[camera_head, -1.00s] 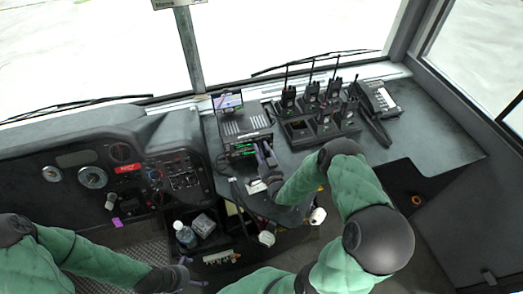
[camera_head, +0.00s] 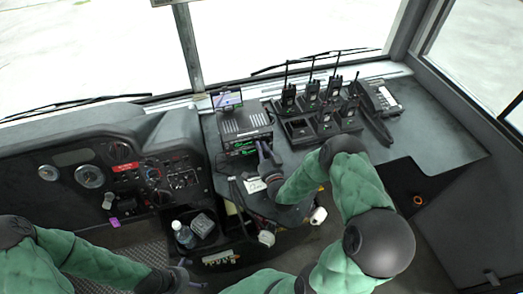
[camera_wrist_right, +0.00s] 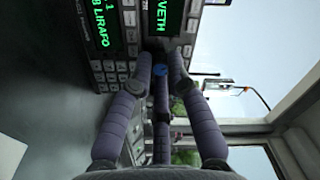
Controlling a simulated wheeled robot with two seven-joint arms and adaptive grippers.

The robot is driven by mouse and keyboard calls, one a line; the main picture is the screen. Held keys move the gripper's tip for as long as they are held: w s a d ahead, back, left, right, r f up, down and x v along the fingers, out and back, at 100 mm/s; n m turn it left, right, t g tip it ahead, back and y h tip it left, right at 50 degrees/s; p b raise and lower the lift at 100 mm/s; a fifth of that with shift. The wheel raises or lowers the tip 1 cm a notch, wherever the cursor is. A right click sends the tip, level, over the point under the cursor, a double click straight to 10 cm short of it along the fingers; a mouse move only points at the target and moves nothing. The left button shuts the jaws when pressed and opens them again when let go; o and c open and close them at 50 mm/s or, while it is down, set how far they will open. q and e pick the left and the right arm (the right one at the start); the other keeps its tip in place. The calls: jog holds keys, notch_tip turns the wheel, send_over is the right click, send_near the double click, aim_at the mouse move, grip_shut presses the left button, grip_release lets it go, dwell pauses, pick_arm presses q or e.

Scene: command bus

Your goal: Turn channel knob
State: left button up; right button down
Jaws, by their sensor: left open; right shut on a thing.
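A dark radio stack (camera_head: 245,131) with two green displays stands on the dash. The wrist view shows its face (camera_wrist_right: 130,68) turned sideways, with rows of buttons beside the green text. A small blue channel knob (camera_wrist_right: 159,71) sits between the fingertips of my right gripper (camera_wrist_right: 160,62). In the head view my right gripper (camera_head: 262,147) is at the right end of the radio's front, its fingers shut on the knob. The knob is too small to make out there. My left gripper (camera_head: 186,272) is open and empty, low near the lower shelf.
Several handheld radios in a charger (camera_head: 323,122) and a phone handset (camera_head: 378,98) stand right of the radio. A small screen (camera_head: 227,99) is behind it. A bottle (camera_head: 184,234) is in the tray below. The right end of the counter (camera_head: 430,140) is clear.

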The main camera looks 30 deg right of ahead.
jog(key=m, duration=0.1)
jog(key=m+b, duration=0.1)
jog(key=m, duration=0.2)
jog(key=shift+a+f+m+b, duration=0.2)
jog(key=shift+f+m+b, duration=0.05)
jog(key=shift+m+b, duration=0.1)
jog(key=m+b, duration=0.1)
jog(key=m, duration=0.3)
jog(key=shift+m+b, duration=0.3)
jog(key=shift+m, duration=0.05)
jog(key=c, duration=1.2)
grip_release()
jog(key=shift+a+r, duration=0.1)
jog(key=shift+r, duration=0.1)
jog(key=v, duration=1.2)
